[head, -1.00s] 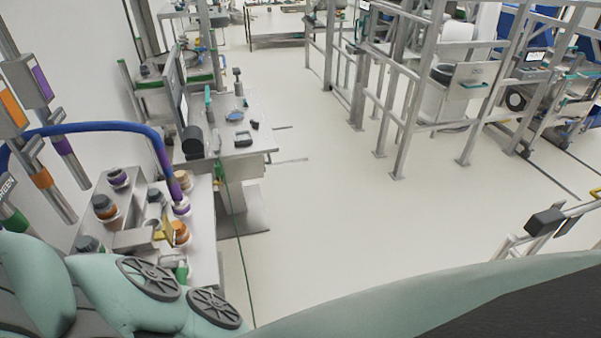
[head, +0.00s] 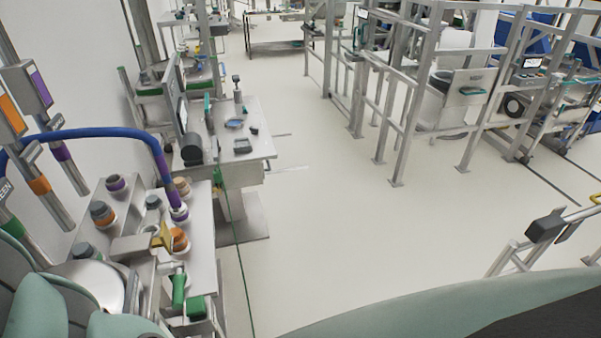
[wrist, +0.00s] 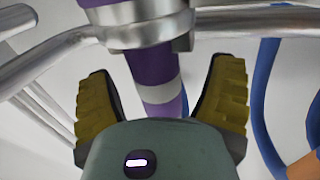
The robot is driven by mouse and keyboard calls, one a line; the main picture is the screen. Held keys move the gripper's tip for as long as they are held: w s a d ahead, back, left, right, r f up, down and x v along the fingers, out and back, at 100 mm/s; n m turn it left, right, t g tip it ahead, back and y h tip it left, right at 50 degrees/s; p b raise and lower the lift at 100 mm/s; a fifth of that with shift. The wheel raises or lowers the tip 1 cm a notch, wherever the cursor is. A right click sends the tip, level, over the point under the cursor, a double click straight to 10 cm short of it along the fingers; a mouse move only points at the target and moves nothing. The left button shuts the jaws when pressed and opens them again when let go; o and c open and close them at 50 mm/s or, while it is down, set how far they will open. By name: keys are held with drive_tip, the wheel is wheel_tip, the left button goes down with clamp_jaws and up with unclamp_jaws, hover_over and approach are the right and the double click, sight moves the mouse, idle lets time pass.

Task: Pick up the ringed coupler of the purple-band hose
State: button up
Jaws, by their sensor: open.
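In the wrist view, my gripper (wrist: 163,98) is open, its two yellow ribbed fingers apart. A purple coupler (wrist: 172,113) with a pale ring (wrist: 160,92) stands between the fingers, with visible gaps on both sides. Its lower end is hidden behind the gripper body. In the head view, a blue hose (head: 95,134) arches over the panel and ends in a purple-banded coupler (head: 167,172) at a purple-and-white port (head: 180,213).
A metal collar (wrist: 145,32) and bent rails cross above the coupler in the wrist view. A blue hose (wrist: 264,110) hangs at right. In the head view, several coloured ports crowd the panel (head: 203,235). A workstation table (head: 255,146) stands behind. The floor (head: 320,220) is clear.

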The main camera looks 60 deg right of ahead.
drive_tip(key=shift+w+a+r+p, duration=0.5)
drive_tip(key=shift+w+a+p, duration=0.3)
drive_tip(key=shift+p, duration=1)
drive_tip(key=shift+w+p, duration=0.2)
drive_tip(key=shift+p, duration=0.2)
drive_tip(key=shift+w+d+f+p, duration=0.15)
drive_tip(key=shift+w+f+p, duration=0.35)
drive_tip(key=shift+p, duration=0.1)
drive_tip(key=shift+s, duration=0.1)
drive_tip(key=shift+c, duration=0.2)
clamp_jaws()
